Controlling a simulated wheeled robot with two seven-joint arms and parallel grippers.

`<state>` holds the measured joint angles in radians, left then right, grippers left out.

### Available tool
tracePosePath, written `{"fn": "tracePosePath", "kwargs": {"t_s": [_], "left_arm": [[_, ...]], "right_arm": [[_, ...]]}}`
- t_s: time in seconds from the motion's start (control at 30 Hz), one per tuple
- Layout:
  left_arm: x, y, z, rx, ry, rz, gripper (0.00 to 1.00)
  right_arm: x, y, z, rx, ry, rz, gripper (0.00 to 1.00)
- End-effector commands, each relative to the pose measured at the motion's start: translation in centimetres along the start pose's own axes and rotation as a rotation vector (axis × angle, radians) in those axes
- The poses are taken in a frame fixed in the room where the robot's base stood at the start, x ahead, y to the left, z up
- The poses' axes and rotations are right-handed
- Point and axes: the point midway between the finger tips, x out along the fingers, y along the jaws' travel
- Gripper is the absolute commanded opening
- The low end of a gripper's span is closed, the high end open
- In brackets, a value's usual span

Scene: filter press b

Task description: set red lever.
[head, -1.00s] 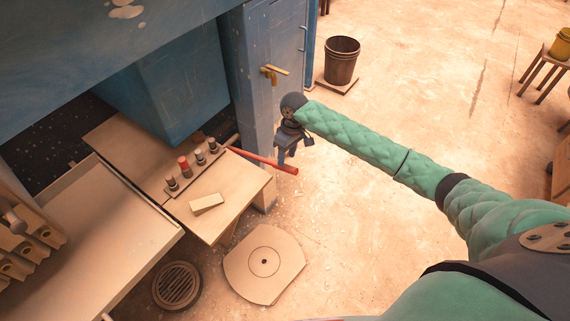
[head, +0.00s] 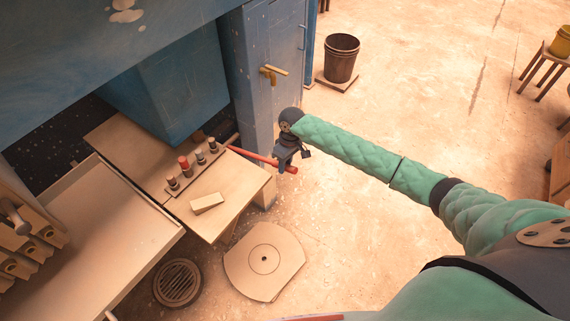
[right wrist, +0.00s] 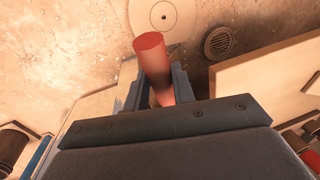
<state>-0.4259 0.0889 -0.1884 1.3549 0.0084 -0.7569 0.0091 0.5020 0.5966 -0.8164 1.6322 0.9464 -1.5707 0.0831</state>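The red lever (head: 252,155) is a long bar that comes out beside the blue press column and slopes down to the right over the side table. My right gripper (head: 294,160) is at the lever's free end, with its fingers spread. In the right wrist view, the red lever's round end (right wrist: 152,58) stands between the two fingers of my right gripper (right wrist: 155,83). The fingers look apart around it, not closed. Part of the lever is hidden behind the gripper. My left gripper is not in view.
A wooden side table (head: 234,213) holds a strip with several small knobs and a pale block (head: 207,203). A blue cabinet (head: 275,40) with a brass handle stands behind. A dark bucket (head: 341,60) stands farther back. The floor right of the lever is clear.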

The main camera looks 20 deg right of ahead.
Motion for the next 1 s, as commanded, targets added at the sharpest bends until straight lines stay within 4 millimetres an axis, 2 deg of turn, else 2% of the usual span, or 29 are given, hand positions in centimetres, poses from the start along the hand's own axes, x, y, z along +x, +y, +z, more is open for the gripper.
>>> {"fn": "tracePosePath", "kwargs": {"t_s": [0.23, 0.4, 0.77, 1.0], "left_arm": [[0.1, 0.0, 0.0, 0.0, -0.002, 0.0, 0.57], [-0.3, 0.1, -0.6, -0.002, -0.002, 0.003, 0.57], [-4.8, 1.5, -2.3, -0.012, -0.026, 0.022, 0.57], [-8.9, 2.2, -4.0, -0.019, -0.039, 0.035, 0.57]], "right_arm": [[0.3, 0.1, 0.1, 0.0, 0.007, 0.0, 0.0], [1.4, 0.3, 0.4, -0.005, 0.038, -0.002, 0.0], [6.0, 1.2, 1.4, -0.031, 0.172, -0.01, 0.0], [9.0, 1.8, 1.7, -0.049, 0.266, -0.015, 0.0]]}}
